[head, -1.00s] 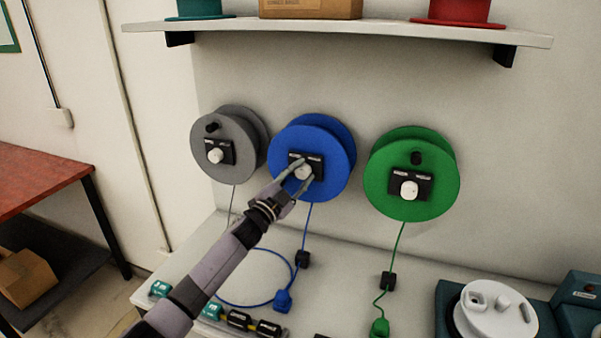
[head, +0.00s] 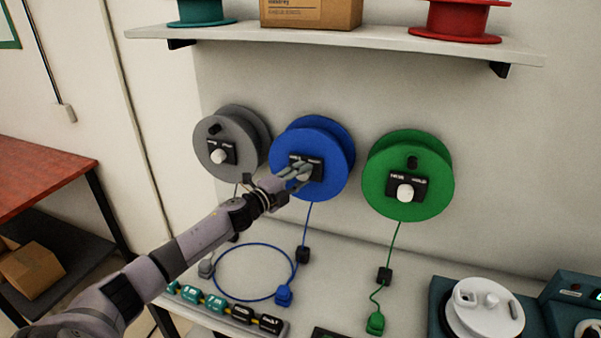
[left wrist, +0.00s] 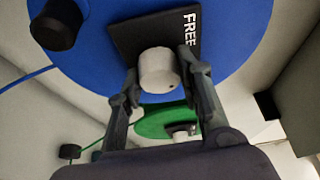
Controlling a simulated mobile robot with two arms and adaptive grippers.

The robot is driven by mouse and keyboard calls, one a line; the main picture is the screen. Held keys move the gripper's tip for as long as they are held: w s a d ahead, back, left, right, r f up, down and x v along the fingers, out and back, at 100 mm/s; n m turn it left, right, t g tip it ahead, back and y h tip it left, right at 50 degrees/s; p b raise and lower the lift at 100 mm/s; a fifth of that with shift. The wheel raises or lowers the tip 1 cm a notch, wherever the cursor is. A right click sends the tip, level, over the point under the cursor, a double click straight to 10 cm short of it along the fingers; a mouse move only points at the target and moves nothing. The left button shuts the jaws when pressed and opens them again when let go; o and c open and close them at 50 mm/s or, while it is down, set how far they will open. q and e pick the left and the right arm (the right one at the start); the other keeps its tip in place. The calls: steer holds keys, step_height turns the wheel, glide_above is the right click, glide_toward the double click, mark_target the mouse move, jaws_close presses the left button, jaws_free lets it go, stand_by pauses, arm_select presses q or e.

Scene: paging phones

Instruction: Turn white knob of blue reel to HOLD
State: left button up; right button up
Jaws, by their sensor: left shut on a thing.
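The blue reel (head: 335,140) hangs on the wall between a grey and a green reel. Its black label plate faces me; the wrist view shows the word FREE on the plate (left wrist: 125,37). Its white knob (left wrist: 158,70) stands out from the plate, with a small dark dot near its lower right rim. My left gripper (head: 302,172) is shut on the knob, one finger on each side of it. In the head view the fingers mostly cover the knob and part of the plate, so its pointing direction is unclear. My right gripper is not in view.
The grey reel (head: 238,124) and green reel (head: 385,165) flank the blue one, each with a white knob. A shelf (head: 350,40) juts out above. Below, a bench (head: 345,265) bears cords, plugs, a row of labelled blocks and a white round device (head: 480,315).

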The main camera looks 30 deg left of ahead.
arm_select(q)
steer(key=shift+f, duration=0.1)
stand_by(0.3)
steer(key=o, duration=1.1)
steer(key=shift+o, duration=0.2)
steer(key=s+a, duration=0.2)
steer(key=s, duration=1)
steer(key=shift+d, duration=0.1)
